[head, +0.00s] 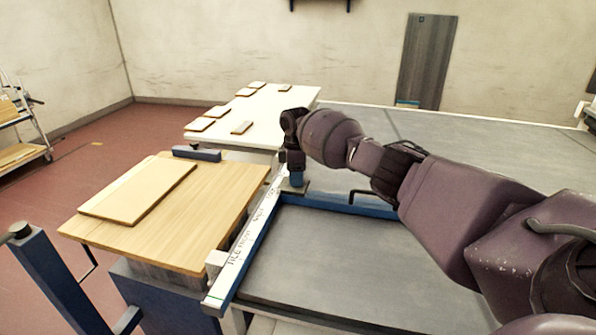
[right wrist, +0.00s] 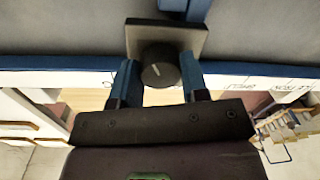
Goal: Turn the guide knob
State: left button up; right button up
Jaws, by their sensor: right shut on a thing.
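The guide knob (right wrist: 159,72) is a round black knob with a pale index line, on a square grey plate (right wrist: 190,36) that also shows in the head view (head: 303,187). My right gripper (head: 296,178) points down over the plate. In the right wrist view, its blue fingers (right wrist: 160,77) are on both sides of the knob and shut on it. In the head view the fingers and wrist hide the knob. My left gripper is in neither view.
A white guide rail (head: 243,247) with handwriting runs along the grey bed (head: 345,262). A blue bar with a black handle (head: 368,193) crosses the bed. A wooden table (head: 185,228) with a board stands left; a white table (head: 290,108) with several small boards stands behind.

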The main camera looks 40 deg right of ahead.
jog(key=shift+r+m+p, duration=0.25)
jog(key=shift+m+p, duration=0.3)
jog(key=shift+m, duration=0.45)
jog(key=m+p, duration=0.2)
jog(key=m, duration=0.2)
jog(key=shift+f+p, duration=0.1)
jog(key=shift+p, duration=0.25)
jog(key=shift+m+p, duration=0.55)
jog(key=shift+m, duration=0.45)
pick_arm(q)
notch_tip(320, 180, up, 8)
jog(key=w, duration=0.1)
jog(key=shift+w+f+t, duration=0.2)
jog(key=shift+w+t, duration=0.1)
pick_arm(e)
jog(key=shift+m, duration=0.4)
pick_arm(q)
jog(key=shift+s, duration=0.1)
pick_arm(e)
jog(key=shift+f, duration=0.1)
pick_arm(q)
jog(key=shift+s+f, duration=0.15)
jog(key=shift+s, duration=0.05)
pick_arm(e)
jog(key=o, duration=0.9)
jog(key=shift+o, duration=0.2)
pick_arm(q)
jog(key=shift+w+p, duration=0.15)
jog(key=shift+p, duration=0.15)
